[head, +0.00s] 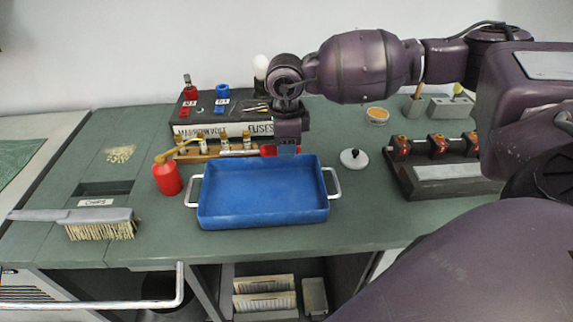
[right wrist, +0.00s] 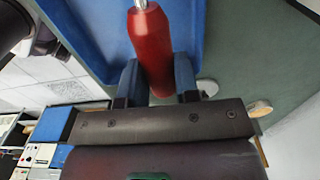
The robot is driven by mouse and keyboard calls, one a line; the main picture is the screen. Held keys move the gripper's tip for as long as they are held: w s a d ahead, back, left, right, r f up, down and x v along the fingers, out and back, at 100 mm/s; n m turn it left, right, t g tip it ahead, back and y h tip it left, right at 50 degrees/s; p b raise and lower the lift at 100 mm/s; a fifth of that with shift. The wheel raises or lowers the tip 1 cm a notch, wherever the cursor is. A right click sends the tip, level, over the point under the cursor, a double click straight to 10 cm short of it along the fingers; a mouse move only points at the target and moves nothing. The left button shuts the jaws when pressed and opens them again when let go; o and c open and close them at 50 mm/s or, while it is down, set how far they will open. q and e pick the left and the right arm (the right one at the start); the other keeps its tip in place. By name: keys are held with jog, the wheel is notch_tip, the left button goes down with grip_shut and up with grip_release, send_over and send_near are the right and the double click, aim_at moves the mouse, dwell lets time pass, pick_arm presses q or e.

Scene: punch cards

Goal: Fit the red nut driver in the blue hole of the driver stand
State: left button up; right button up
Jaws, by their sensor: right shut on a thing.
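My right gripper (head: 287,150) is shut on the red nut driver (head: 268,150), above the back edge of the blue tray. In the right wrist view the driver's red handle (right wrist: 150,50) lies between the two fingers (right wrist: 156,82), with its metal shank pointing away at the top edge. A dark box (head: 240,103) at the back has a blue collar (head: 222,91) and a red collar (head: 188,94) on top, with a metal-topped piece in the red one. It looks like the driver stand; the opening in the blue collar is too small to make out. My left gripper is out of view.
The blue tray (head: 262,222) stands empty at the front middle. A wooden rack (head: 205,154) with several upright pieces stands before the box. A red oil can (head: 167,178) and a brush (head: 98,225) are at left. A dark rack (head: 440,180) stands at right.

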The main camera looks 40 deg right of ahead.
notch_tip(320, 180, up, 20)
jog(key=p, duration=0.4)
jog(key=shift+f+p, duration=0.2)
jog(key=shift+p, duration=0.2)
dwell(0.5)
